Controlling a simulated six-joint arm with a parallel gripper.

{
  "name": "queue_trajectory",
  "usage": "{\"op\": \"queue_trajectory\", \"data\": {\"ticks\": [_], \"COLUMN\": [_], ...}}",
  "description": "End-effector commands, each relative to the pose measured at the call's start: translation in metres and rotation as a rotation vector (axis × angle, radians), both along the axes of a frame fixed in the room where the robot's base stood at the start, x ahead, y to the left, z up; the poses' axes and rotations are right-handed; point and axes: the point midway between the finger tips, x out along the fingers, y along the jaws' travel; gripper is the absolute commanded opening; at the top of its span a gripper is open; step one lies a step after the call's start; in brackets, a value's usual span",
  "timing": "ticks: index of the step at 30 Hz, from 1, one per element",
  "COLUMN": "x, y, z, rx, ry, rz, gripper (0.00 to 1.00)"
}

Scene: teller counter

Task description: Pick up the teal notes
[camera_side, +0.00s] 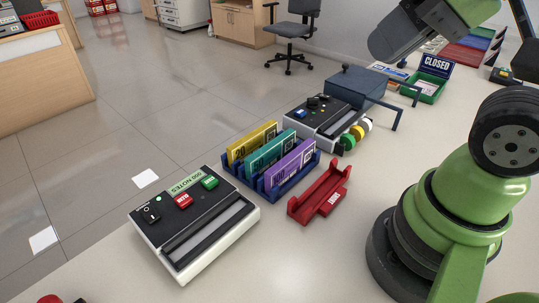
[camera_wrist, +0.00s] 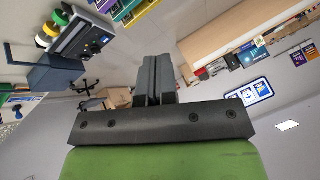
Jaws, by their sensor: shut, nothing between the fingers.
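The teal notes (camera_side: 271,153) stand upright in the middle slot of a blue rack (camera_side: 243,178). Yellow notes (camera_side: 252,142) stand on one side of them and purple notes (camera_side: 290,165) on the other. My gripper (camera_side: 386,45) is high at the upper right in the side view, well away from the rack. In the wrist view my gripper's fingers (camera_wrist: 152,78) are together with nothing held. Coloured notes show only as cut-off edges at the top of that view.
A note machine (camera_side: 190,222) stands left of the rack, and another machine (camera_side: 322,117) with coloured rolls stands behind it. A red tray (camera_side: 320,192) lies right of the rack. A CLOSED sign (camera_side: 436,66) and green tray (camera_side: 426,87) are farther back.

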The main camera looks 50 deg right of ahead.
Motion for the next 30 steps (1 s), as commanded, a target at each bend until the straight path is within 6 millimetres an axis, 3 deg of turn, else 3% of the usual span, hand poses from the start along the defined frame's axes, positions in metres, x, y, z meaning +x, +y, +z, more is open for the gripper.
{"op": "queue_trajectory", "data": {"ticks": [11, 18, 26, 30], "x": [0.000, 0.000, 0.000, 0.011], "y": [0.000, 0.000, 0.000, -0.001], "z": [0.000, 0.000, 0.000, 0.001], "rx": [0.000, 0.000, 0.001, 0.023], "ry": [0.000, 0.000, 0.001, 0.043], "rz": [0.000, 0.000, -0.001, -0.046], "gripper": [0.00, 0.49, 0.49, 0.49]}}
